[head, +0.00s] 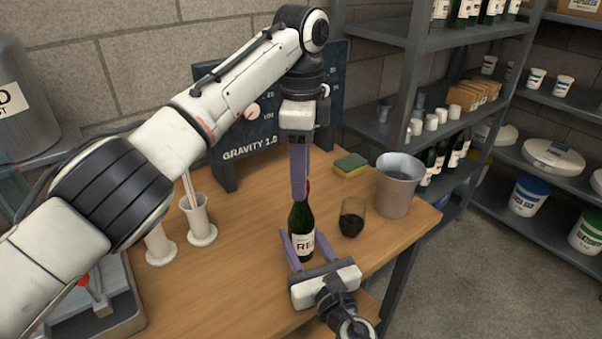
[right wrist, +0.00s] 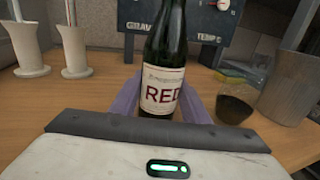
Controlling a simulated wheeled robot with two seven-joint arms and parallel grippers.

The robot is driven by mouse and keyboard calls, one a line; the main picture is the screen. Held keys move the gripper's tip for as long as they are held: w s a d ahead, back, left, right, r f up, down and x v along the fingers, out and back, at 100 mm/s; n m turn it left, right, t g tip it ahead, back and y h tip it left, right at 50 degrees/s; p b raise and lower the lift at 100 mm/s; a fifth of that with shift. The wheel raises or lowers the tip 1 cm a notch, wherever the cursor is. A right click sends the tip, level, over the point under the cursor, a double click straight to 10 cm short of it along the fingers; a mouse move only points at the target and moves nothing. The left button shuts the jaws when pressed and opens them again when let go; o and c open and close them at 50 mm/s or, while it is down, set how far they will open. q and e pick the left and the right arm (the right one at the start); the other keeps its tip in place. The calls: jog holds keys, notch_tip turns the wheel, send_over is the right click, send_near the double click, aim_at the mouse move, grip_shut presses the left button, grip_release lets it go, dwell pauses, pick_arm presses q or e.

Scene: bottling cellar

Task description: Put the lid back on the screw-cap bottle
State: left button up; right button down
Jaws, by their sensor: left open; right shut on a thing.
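The dark green screw-cap bottle (head: 301,222), with a white "RED" label, stands upright on the wooden table. My right gripper (head: 303,245) is shut on its body from the near side; the right wrist view shows the bottle (right wrist: 163,80) between the purple fingers, its top out of frame. My left gripper (head: 300,192) points straight down at the bottle's neck, fingers open. A small red thing (head: 307,187), perhaps the lid, shows beside its fingertips at the bottle's top. The fingers hide most of it, so I cannot tell how it sits.
A glass of dark liquid (head: 352,218) stands just right of the bottle, with a metal bucket (head: 397,185) beyond it. A sponge (head: 350,165) lies behind. White cylinders (head: 197,220) stand at left, and a dark "GRAVITY" board (head: 240,135) is at the back.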

pick_arm(q)
notch_tip(320, 180, up, 7)
dwell(0.3)
pick_arm(e)
jog(key=c, duration=0.9)
grip_release()
jog(key=shift+s, duration=0.1)
pick_arm(q)
jog(key=shift+f, duration=0.1)
pick_arm(e)
jog(key=v, duration=1)
jog(key=shift+s, duration=0.1)
